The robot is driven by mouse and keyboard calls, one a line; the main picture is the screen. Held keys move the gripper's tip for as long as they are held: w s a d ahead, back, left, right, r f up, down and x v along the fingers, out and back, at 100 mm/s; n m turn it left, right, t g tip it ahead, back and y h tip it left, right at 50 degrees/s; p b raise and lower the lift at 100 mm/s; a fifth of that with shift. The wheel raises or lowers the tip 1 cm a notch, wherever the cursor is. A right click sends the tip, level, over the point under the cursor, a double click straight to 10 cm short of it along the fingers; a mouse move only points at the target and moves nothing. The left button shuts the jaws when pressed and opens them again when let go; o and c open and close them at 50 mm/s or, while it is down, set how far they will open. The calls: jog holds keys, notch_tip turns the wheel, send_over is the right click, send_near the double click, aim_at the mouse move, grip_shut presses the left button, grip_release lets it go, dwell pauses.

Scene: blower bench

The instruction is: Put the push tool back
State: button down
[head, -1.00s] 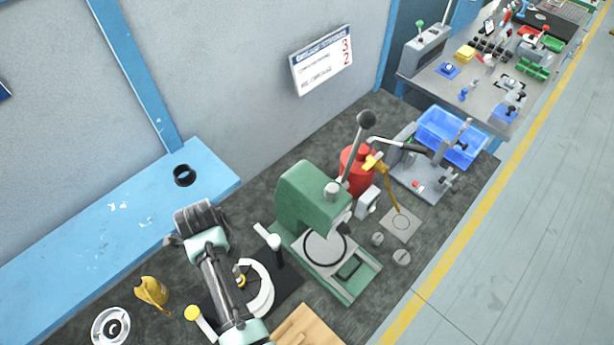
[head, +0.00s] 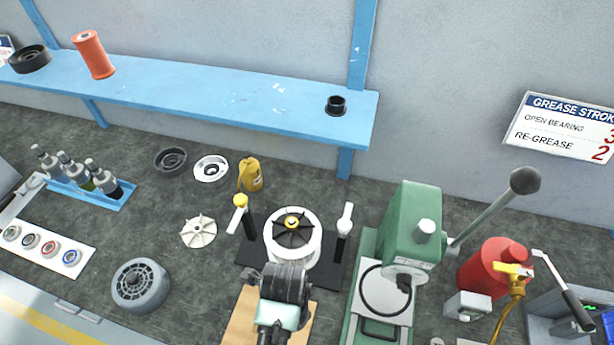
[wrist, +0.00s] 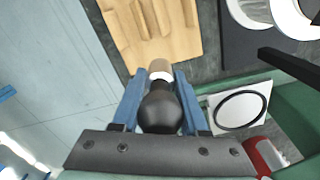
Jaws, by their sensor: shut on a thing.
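In the wrist view my gripper (wrist: 159,82) has its two blue fingers shut on the push tool (wrist: 161,108). The tool has a dark, rounded knob close to the palm and a pale end pointing away from it. The wooden board (wrist: 150,30) with long recesses lies beyond the tool's pale end, and the tool appears apart from it. In the head view the wooden board (head: 240,325) is at the bottom, partly behind my arm. The fingers and the tool cannot be made out there.
The green press (head: 410,225) with its long lever stands right of the board. A white blower housing (head: 274,250) sits on a dark base behind my arm, between two upright clamps. A red canister (head: 490,265) is at right.

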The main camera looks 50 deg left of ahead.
jog(key=f, duration=0.5)
jog(key=shift+a, duration=0.25)
jog(key=shift+d+f, duration=0.1)
jog(key=shift+f, duration=2.25)
jog(key=shift+f, duration=0.2)
jog(key=shift+c, duration=2.2)
grip_release()
jog(key=shift+r, duration=0.1)
notch_tip(320, 180, up, 12)
jog(key=shift+r, duration=0.1)
